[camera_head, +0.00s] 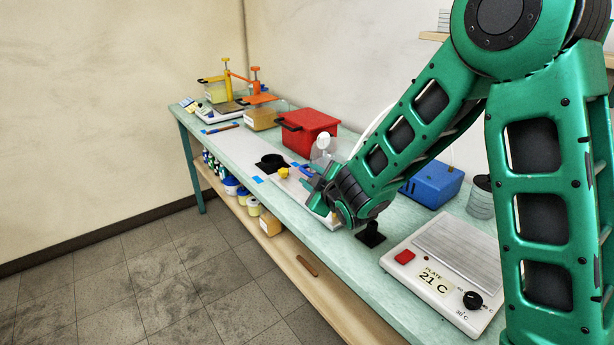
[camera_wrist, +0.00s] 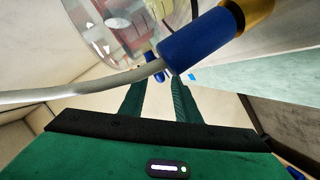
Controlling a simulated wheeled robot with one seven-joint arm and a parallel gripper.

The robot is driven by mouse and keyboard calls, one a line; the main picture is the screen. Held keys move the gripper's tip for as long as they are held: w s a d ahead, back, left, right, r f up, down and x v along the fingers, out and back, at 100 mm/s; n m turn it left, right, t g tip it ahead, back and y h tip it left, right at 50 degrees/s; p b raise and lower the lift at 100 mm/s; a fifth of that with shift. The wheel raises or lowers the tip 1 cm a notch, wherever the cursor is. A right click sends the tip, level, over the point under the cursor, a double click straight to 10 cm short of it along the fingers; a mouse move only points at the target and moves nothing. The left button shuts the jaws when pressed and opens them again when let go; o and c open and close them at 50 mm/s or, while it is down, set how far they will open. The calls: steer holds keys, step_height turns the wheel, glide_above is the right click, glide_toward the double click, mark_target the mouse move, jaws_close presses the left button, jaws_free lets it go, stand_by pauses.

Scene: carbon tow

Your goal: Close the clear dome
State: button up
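The clear dome (camera_wrist: 115,30) fills the upper left of the wrist view, its curved rim close in front of my gripper. In the head view the dome (camera_head: 319,157) is small and stands raised at the white plate (camera_head: 291,187), partly hidden by my gripper. My gripper (camera_wrist: 160,82) has two green fingers with a gap between them and nothing visibly held. In the head view my gripper (camera_head: 311,181) is low over the plate, beside the dome. A blue cylinder with a brass end (camera_wrist: 205,38) and a grey hose (camera_wrist: 85,92) cross in front of the fingers. I cannot tell whether anything touches.
A blue box (camera_head: 432,184) and a hot plate (camera_head: 446,268) reading 21 C stand to the right. Orange and yellow clamps (camera_head: 255,86) stand at the far end.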

steer(key=shift+x, duration=0.9)
jaws_close()
steer(key=shift+s+a+f, duration=0.1)
steer(key=shift+s+f, duration=0.05)
steer(key=shift+f, duration=0.55)
steer(key=shift+s+a+f, duration=0.15)
steer(key=shift+s+f, duration=0.05)
steer(key=shift+f, duration=0.5)
jaws_free()
steer(key=shift+f, duration=0.15)
